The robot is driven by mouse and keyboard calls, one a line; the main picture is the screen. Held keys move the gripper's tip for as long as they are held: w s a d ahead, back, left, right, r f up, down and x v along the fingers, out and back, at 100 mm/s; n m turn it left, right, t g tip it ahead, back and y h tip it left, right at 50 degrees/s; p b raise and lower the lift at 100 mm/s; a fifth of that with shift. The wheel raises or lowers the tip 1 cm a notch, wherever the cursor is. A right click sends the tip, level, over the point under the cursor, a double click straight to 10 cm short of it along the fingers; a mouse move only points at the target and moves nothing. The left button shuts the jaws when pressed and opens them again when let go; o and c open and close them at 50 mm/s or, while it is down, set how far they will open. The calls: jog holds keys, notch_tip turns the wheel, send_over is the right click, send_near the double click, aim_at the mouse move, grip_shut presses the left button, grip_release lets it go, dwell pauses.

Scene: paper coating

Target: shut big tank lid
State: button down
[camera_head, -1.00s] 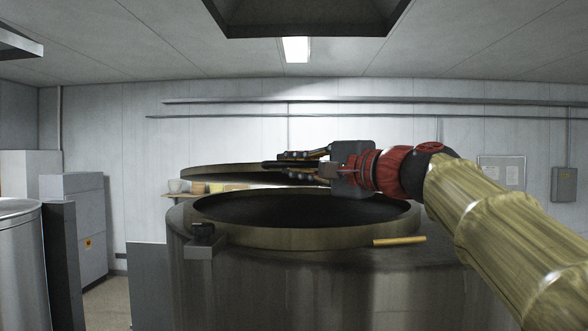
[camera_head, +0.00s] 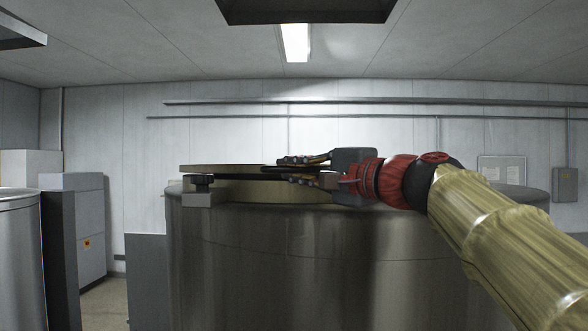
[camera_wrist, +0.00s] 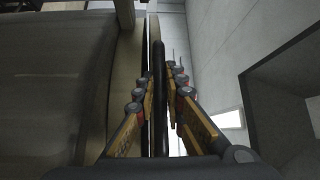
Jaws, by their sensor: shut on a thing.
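The big steel tank (camera_head: 290,240) fills the middle of the head view, with a beige raised collar (camera_head: 240,191) on top. The lid (camera_head: 225,168) shows almost edge-on as a thin beige band just above the collar, with a dark strip beneath it. Whether it touches the collar is unclear. My gripper (camera_head: 275,168) reaches in from the right at lid height. In the wrist view my gripper (camera_wrist: 168,75) is shut on a thin dark part (camera_wrist: 159,95) of the lid, with the collar (camera_wrist: 126,75) just to its left. The tank's inside is hidden.
A dark clamp on a block (camera_head: 200,190) stands at the tank's front left edge. Another steel vessel (camera_head: 18,250) is at far left, near a grey cabinet (camera_head: 78,230). A dark hood (camera_head: 305,10) hangs above. The space above the tank is open.

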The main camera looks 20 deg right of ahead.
jog(key=f, duration=0.1)
jog(key=f+b, duration=0.1)
jog(key=f, duration=0.1)
jog(key=shift+w+f+b, duration=0.2)
jog(key=shift+f+b, duration=0.1)
jog(key=shift+d, duration=0.1)
jog(key=c, duration=2.3)
grip_release()
jog(key=shift+o, duration=0.8)
jog(key=shift+s, duration=0.25)
jog(key=shift+o, duration=1.5)
jog(key=shift+r, duration=0.35)
jog(key=r+v, duration=0.1)
jog(key=v, duration=1)
jog(key=shift+s+d+f, duration=0.15)
jog(key=shift+s+f, duration=0.25)
